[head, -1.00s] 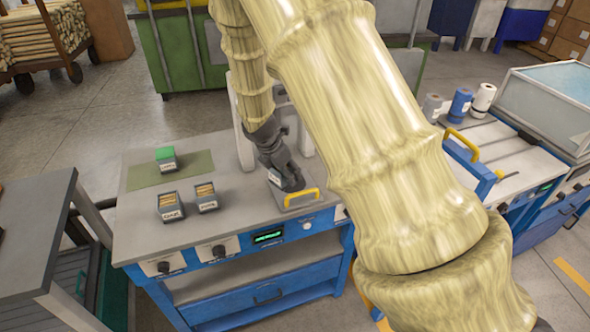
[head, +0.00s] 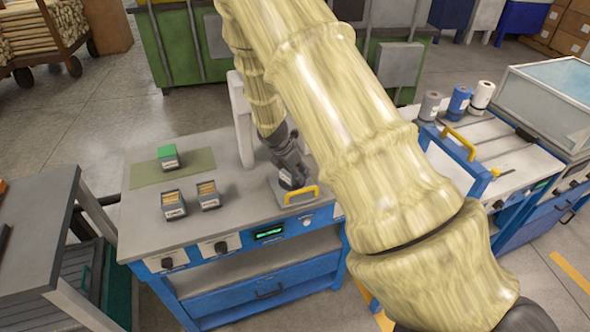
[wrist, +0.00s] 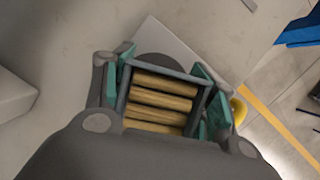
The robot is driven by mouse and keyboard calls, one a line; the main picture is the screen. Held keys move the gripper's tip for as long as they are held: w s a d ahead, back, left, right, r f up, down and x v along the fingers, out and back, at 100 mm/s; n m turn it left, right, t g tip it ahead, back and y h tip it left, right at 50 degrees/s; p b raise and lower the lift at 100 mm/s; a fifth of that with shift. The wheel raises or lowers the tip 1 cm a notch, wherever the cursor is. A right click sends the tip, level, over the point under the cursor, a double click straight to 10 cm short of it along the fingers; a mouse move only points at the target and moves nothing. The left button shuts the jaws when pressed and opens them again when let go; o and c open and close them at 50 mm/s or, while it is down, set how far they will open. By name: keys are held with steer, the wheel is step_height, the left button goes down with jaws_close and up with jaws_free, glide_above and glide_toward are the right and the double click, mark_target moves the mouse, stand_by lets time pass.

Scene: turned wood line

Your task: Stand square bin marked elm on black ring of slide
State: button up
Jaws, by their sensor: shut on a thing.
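My gripper (wrist: 160,105) is shut on a square bin (wrist: 169,70) with a dark rim, filled with several wooden dowels. In the head view my gripper (head: 291,172) is low over the slide (head: 277,193), a pale plate with a yellow handle at the right of the bench top. The black ring (wrist: 158,61) shows as a dark round patch just past the bin's rim, partly covered by the bin. The bin's label is too small to read in the head view. I cannot tell whether the bin touches the ring.
Two similar dowel-filled bins, one left (head: 173,206) and one right (head: 208,196), stand on the grey bench (head: 225,222). A green-topped bin (head: 168,157) stands on a green mat (head: 200,163) behind. A pale upright post (head: 241,120) rises close behind my gripper.

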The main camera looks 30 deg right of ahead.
steer(key=o, duration=1.2)
steer(key=shift+c, duration=0.2)
steer(key=b+v, duration=0.3)
steer(key=v, duration=0.9)
steer(key=shift+s, duration=0.2)
